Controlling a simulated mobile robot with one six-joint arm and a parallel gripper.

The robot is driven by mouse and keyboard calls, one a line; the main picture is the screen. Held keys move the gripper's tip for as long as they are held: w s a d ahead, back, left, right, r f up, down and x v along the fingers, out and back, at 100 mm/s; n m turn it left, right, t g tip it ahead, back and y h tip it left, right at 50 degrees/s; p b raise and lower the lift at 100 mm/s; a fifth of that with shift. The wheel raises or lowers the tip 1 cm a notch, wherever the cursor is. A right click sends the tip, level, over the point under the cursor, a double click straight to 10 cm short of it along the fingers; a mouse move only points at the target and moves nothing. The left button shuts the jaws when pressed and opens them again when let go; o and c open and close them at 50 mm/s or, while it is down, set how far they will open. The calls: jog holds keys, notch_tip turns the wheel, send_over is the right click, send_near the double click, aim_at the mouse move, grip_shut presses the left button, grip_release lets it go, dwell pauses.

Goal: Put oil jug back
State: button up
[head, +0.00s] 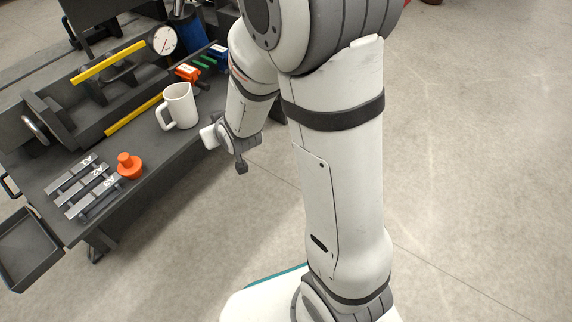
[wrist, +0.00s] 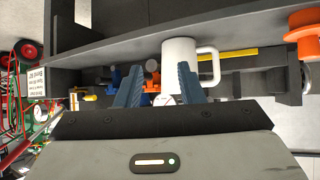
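The only jug-like thing is a white jug (head: 180,107) with a handle, standing upright on the dark workbench (head: 150,150) in the head view. It also shows in the wrist view (wrist: 178,53), beyond the fingers, its handle to the right. My gripper (wrist: 157,66) is open, with two blue fingers wide apart and nothing held. The right finger overlaps part of the jug in that view; I cannot tell whether they touch. In the head view my wrist is just right of the jug, by the bench's edge, and the fingers are hard to make out.
An orange knob-shaped part (head: 129,166) and grey bars (head: 85,186) lie at the near end of the bench. A dial gauge (head: 162,40), yellow bars and small coloured blocks (head: 188,73) are behind the jug. Open floor (head: 470,170) lies to the right.

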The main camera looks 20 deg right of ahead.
jog(key=s+d+r+m+g, duration=0.1)
jog(key=s+d+r+g, duration=0.1)
jog(key=s, duration=0.5)
jog(key=s+d+r+g+h, duration=0.1)
jog(key=s+d+g, duration=0.3)
jog(key=s, duration=0.4)
jog(key=s+d+r+m+g+h, duration=0.1)
jog(key=s+d+r+g, duration=0.2)
jog(key=s, duration=0.5)
jog(key=shift+s+d+r+m, duration=0.2)
jog(key=shift+d+r+m, duration=0.1)
jog(key=shift+d+r, duration=0.3)
jog(key=w+d+r+t+p, duration=0.1)
jog(key=w+r+p, duration=0.1)
jog(key=r+p, duration=0.65)
jog(key=w+d+r+p, duration=0.1)
jog(key=w+r+p, duration=0.1)
jog(key=r+p, duration=0.6)
jog(key=a+p+v, duration=0.2)
jog(key=p+v, duration=1.5)
jog(key=v, duration=0.4)
jog(key=shift+p, duration=0.35)
